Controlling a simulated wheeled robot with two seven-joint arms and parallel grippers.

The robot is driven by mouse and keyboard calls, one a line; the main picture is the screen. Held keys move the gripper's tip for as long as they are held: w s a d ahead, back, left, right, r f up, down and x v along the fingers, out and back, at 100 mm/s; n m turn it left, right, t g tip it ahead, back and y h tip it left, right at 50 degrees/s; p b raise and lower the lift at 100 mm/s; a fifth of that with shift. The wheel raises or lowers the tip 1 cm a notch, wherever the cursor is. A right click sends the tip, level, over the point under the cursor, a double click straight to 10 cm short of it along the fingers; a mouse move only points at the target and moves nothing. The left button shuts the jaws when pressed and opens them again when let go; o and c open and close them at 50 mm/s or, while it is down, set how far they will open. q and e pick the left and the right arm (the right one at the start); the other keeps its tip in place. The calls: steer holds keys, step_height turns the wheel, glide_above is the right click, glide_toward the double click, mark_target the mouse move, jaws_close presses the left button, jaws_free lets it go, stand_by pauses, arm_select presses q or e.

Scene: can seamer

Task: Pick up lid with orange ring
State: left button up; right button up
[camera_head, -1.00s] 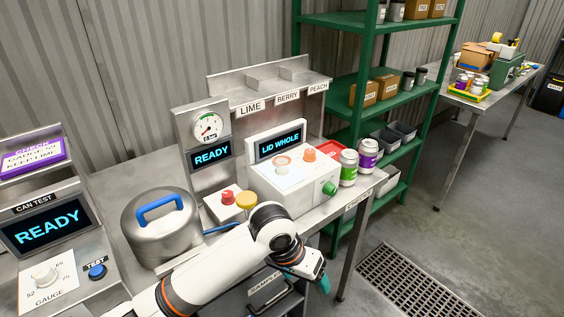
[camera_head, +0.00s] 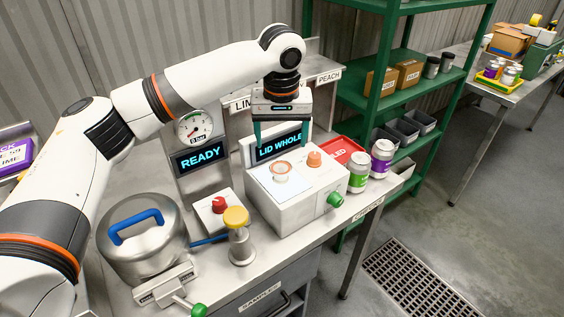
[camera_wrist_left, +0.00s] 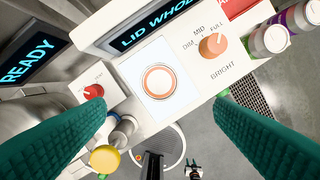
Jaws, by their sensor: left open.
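The lid with the orange ring (camera_head: 281,169) lies on the white lit plate on top of the light box (camera_head: 292,208). It also shows in the left wrist view as a pale disc with an orange ring (camera_wrist_left: 158,82). My left gripper (camera_head: 281,146) is open above the box, fingers pointing down, in front of the box's LID WHOLE screen (camera_head: 280,142). In the left wrist view its green fingers are wide apart, the lid lying between and beyond them. Nothing is between the fingers.
An orange dial (camera_head: 314,158) stands right of the lid on the box. Two cans (camera_head: 358,171) and a red tray (camera_head: 342,150) are to the right. A steel pot (camera_head: 142,243) and a yellow-topped post (camera_head: 237,240) stand to the left. A gauge column (camera_head: 199,160) rises behind.

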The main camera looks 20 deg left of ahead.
mark_target(281, 167)
arm_select(q)
step_height(281, 167, down, 2)
steer(key=shift+a+f, duration=0.1)
steer(key=shift+f, duration=0.05)
steer(key=f+p, duration=0.1)
steer(key=f, duration=0.1)
steer(key=w+f+p, duration=0.1)
steer(key=f, duration=0.2)
steer(key=shift+w+a, duration=0.15)
steer(key=shift+a, duration=0.05)
steer(key=shift+f, duration=0.3)
steer(key=shift+w+f, duration=0.1)
steer(key=shift+f, duration=0.05)
steer(key=c, duration=0.9)
steer(key=shift+c, duration=1.1)
arm_select(e)
steer(key=shift+s+a+r, duration=0.1)
steer(key=shift+s+r, duration=0.05)
steer(key=shift+r, duration=0.4)
steer(key=shift+s+a+r, duration=0.1)
steer(key=shift+r, duration=0.45)
